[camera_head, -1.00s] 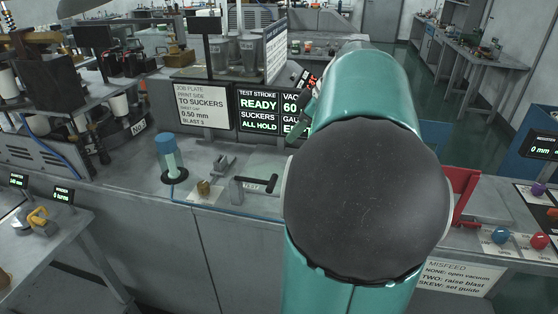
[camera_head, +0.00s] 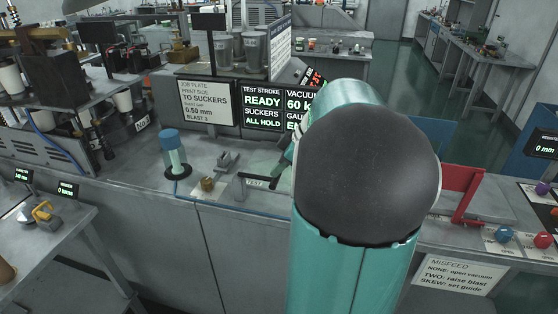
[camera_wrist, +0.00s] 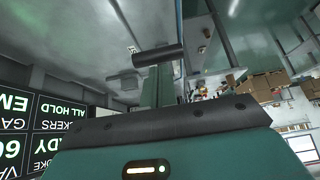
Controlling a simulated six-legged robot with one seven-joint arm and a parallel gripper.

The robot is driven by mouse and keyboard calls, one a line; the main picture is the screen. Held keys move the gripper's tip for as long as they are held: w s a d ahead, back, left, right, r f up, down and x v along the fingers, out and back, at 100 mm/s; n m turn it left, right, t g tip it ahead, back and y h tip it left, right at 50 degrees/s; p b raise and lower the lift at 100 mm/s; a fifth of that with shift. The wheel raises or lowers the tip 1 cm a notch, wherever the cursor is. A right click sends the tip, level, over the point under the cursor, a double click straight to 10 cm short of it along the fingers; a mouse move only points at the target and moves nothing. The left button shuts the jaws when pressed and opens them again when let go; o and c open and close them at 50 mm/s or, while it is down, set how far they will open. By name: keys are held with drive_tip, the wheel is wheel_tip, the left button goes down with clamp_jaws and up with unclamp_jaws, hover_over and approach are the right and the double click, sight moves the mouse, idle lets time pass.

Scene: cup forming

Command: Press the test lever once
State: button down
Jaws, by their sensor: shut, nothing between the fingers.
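The test lever (camera_head: 258,181) is a dark bar with a label by it on the grey bench, left of my arm in the head view. My arm's large teal link covers the bench to its right. Only a pale green part of my gripper (camera_head: 284,165) shows beside the lever's right end; its fingertips are hidden there. In the wrist view, my gripper (camera_wrist: 158,85) is shut and empty. A dark crossbar, which looks like the lever's handle (camera_wrist: 158,54), lies just beyond the fingers. I cannot tell whether they touch.
The status screen (camera_head: 262,107) reads READY and ALL HOLD. A blue-capped cylinder (camera_head: 173,150), a brass knob (camera_head: 208,184) and a small grey bracket (camera_head: 227,161) stand left of the lever. A red bracket (camera_head: 461,190) and coloured knobs (camera_head: 505,235) are on the right.

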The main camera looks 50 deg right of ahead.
drive_tip(key=f+t, duration=0.1)
drive_tip(key=f+t+y, duration=0.1)
drive_tip(key=f+t, duration=0.1)
drive_tip(key=f, duration=0.1)
drive_tip(key=shift+s+d+y, duration=0.15)
drive_tip(key=shift+s+y, duration=0.2)
drive_tip(key=shift+y, duration=0.05)
drive_tip(key=shift+f+t, duration=0.3)
drive_tip(key=shift+f, duration=0.55)
